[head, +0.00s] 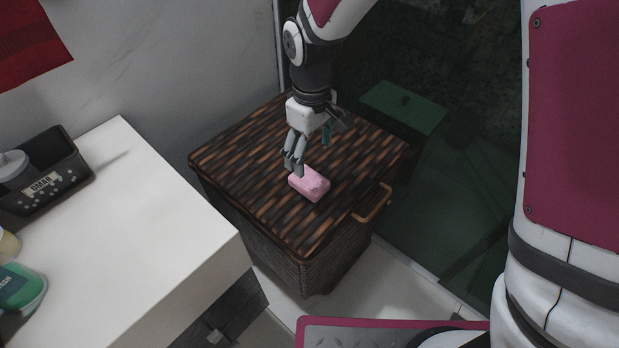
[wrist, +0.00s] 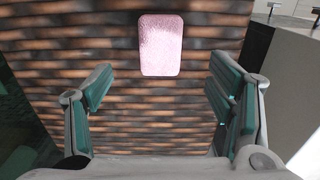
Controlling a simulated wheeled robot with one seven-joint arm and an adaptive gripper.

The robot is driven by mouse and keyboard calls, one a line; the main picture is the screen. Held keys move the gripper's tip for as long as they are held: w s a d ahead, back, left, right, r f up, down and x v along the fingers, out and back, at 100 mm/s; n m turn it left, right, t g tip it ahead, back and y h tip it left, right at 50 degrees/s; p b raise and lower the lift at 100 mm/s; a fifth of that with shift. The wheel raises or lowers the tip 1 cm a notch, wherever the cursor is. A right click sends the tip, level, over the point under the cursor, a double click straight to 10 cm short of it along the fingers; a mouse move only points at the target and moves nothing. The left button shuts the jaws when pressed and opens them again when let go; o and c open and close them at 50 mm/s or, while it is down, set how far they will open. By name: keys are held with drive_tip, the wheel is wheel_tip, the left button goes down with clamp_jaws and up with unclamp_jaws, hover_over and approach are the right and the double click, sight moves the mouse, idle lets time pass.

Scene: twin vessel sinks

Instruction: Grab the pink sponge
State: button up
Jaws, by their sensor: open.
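The pink sponge (head: 310,184) lies flat on the lid of a brown woven basket (head: 240,155). My gripper (head: 308,157) is above the lid, just behind the sponge in the head view, and points down. In the wrist view the sponge (wrist: 161,45) shows whole at the top centre, ahead of the gap between my fingers. My gripper (wrist: 160,90) is open, with its teal-padded fingers wide apart and nothing between them. I cannot tell the exact height of the fingertips above the lid.
A white counter (head: 130,210) stands left of the basket, with a black caddy (head: 45,170) and a green bottle (head: 22,288) on it. A red towel (head: 30,40) hangs at upper left. The basket has a side handle (head: 374,204). A dark glass panel is on the right.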

sight(309, 179)
wheel_tip(309, 179, down, 5)
drive_tip(key=shift+f+b, duration=0.1)
drive_tip(key=shift+b, duration=0.4)
drive_tip(key=f, duration=0.1)
drive_tip(key=f+b, duration=0.1)
drive_tip(key=f, duration=0.3)
drive_tip(key=shift+w+a+b, duration=0.1)
drive_tip(key=shift+a+b, duration=0.15)
drive_tip(key=shift+b, duration=0.15)
drive_tip(key=c, duration=0.9)
